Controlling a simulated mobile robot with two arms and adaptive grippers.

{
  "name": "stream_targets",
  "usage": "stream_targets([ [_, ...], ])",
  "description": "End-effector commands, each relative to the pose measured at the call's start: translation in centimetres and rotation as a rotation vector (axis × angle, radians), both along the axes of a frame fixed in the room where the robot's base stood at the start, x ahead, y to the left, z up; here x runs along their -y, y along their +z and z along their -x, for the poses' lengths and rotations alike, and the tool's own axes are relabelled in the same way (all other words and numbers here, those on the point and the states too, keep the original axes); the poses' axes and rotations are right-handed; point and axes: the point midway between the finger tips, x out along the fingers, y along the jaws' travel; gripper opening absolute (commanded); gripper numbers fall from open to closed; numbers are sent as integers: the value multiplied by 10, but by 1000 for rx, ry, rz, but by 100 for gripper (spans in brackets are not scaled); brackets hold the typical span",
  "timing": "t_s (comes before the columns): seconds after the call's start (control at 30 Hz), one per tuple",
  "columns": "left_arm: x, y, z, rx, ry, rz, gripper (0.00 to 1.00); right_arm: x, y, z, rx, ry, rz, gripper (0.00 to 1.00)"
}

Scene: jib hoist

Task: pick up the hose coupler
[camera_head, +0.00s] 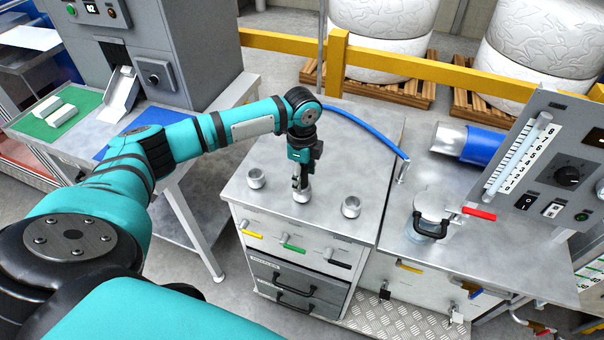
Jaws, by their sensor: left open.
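A blue hose (372,134) arches over the back of the metal cabinet top. It ends at the right in a small silver end piece (402,174), which looks like the hose coupler and stands near the top's right edge. My left gripper (300,186) points down over the middle of three short round metal fittings (301,195). It is open, with its fingertips close above or around that fitting; I cannot tell if they touch. It is left of the hose end and apart from it. My right gripper is not in view.
Two more fittings stand on the cabinet top (325,222), left (256,178) and right (350,206). A yellow rail (430,68) runs behind.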

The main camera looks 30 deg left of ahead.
Motion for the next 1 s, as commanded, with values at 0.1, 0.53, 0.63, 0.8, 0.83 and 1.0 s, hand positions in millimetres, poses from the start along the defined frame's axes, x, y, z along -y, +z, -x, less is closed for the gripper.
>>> stream_targets([
  [0.1, 0, -10, 0, -1, -1, 0, 56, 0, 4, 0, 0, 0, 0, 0],
  [0.53, 0, -14, 0, 1, -1, 0, 34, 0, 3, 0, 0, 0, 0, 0],
  [0.63, 0, -13, 0, 1, -1, 0, 21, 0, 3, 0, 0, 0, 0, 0],
  [0.8, 0, -14, 1, 0, -1, 0, 0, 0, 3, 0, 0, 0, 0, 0],
  [0.83, 0, -14, 1, 0, -1, 0, 0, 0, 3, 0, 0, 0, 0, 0],
  [1.0, 0, -14, 1, 0, -1, 0, 0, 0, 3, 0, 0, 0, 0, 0],
])
